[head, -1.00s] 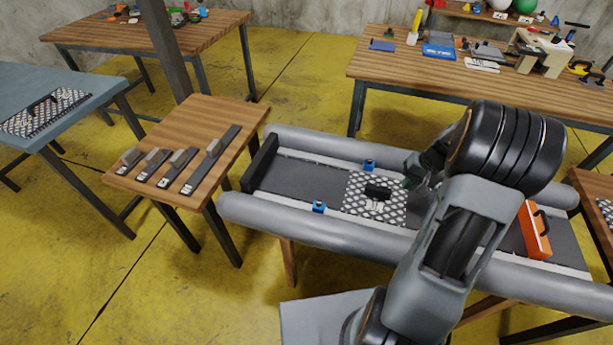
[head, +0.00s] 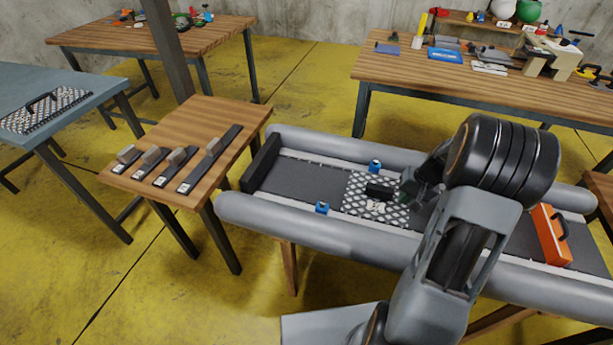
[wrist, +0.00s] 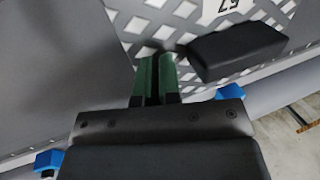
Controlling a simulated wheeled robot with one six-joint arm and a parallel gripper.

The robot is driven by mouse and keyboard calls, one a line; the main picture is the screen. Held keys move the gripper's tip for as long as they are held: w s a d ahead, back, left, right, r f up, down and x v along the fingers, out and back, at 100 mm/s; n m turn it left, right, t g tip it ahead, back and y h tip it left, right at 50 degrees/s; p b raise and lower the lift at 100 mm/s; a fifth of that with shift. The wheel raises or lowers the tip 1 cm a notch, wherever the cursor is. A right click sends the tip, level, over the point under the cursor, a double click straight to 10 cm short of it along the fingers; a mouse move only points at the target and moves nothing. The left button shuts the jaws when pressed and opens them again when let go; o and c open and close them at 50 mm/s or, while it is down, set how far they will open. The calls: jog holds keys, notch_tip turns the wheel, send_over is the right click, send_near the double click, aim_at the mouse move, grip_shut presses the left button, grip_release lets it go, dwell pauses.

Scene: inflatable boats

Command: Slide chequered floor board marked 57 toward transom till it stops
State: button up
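The chequered floor board (head: 360,207) lies flat on the boat's dark floor, between the grey tubes. Its black handle block (head: 380,190) stands up from it. In the wrist view the board (wrist: 128,22) shows an upside-down number plate (wrist: 226,8), partly cut off, and the handle (wrist: 237,50). My gripper (head: 404,197) is low over the board, on the handle's right side. In the wrist view its green fingers (wrist: 157,62) are close together, with nothing seen between them, beside the handle's end. The dark transom (head: 262,164) stands at the boat's left end.
Bare floor (head: 308,180) lies between board and transom. An orange box (head: 551,236) stands right of my arm. A small wooden table (head: 212,115) holds several strips.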

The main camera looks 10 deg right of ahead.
aim_at(321, 185)
jog(key=shift+w+a+f, duration=0.15)
jog(key=shift+w+a, duration=0.5)
jog(key=shift+a, duration=0.95)
jog(key=shift+w+a+f, duration=0.1)
jog(key=shift+w+a, duration=0.5)
jog(key=shift+a, duration=0.95)
jog(key=shift+w+a+f, duration=0.15)
jog(key=shift+w+a, duration=0.5)
jog(key=shift+a, duration=0.95)
jog(key=shift+w+a+p, duration=0.4)
jog(key=shift+w+a, duration=0.8)
jog(key=shift+a, duration=1.3)
jog(key=shift+w+a+p, duration=0.45)
jog(key=shift+w+a, duration=0.75)
jog(key=shift+a, duration=1.3)
jog(key=shift+w+a+p, duration=0.4)
jog(key=shift+w+a, duration=0.8)
jog(key=shift+a, duration=1.3)
jog(key=shift+s+d, duration=0.25)
jog(key=shift+d, duration=0.45)
jog(key=shift+s+d+r, duration=0.1)
jog(key=shift+d, duration=0.2)
notch_tip(321, 185, up, 9)
jog(key=p, duration=0.6)
jog(key=shift+w, duration=0.2)
jog(key=shift+r, duration=0.15)
